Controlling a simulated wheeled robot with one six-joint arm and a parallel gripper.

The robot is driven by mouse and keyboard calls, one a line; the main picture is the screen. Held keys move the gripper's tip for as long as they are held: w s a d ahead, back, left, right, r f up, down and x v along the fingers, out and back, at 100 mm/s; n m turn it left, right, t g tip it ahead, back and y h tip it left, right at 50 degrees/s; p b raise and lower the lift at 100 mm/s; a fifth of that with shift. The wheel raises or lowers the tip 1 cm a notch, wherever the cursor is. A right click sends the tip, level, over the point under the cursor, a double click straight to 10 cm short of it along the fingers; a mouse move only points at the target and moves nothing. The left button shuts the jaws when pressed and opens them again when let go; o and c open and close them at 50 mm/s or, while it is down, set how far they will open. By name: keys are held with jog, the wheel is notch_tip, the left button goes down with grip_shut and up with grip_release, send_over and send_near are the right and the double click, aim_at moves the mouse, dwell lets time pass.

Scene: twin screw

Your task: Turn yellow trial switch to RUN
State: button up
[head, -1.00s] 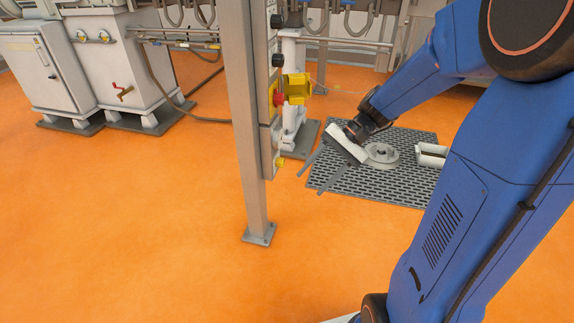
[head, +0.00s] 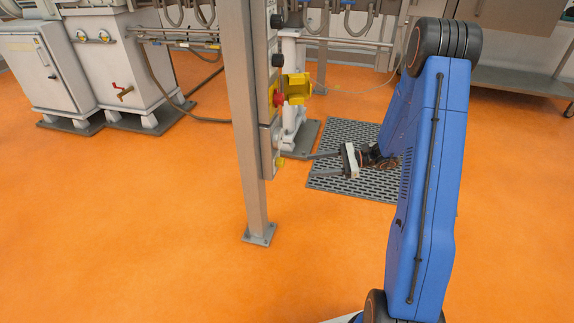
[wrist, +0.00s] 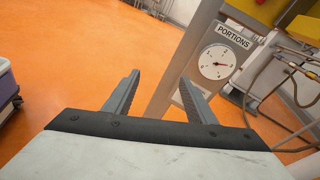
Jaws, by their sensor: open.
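A small yellow part (head: 280,162), which may be the trial switch, sits low on the panel on the grey post. No RUN mark can be read. My gripper (head: 298,166) is open and empty, with its fingers pointing left at the panel's lower end. The upper finger overlaps the panel edge near the yellow part; I cannot tell whether they touch. The yellow part is not clearly visible there.
Above on the panel are a red button (head: 277,97) and an open yellow cover (head: 297,86). The grey post (head: 251,150) stands on the orange floor. A dark grate (head: 345,140) lies behind my gripper. White cabinets (head: 90,65) stand at the left. The front floor is clear.

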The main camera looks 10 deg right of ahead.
aim_at(280, 162)
jog(key=w+d+f+m+t, duration=0.5)
jog(key=d+f, duration=0.2)
jog(key=f, duration=0.3)
jog(key=x, duration=1.7)
jog(key=shift+w+r, duration=0.3)
jog(key=c, duration=1)
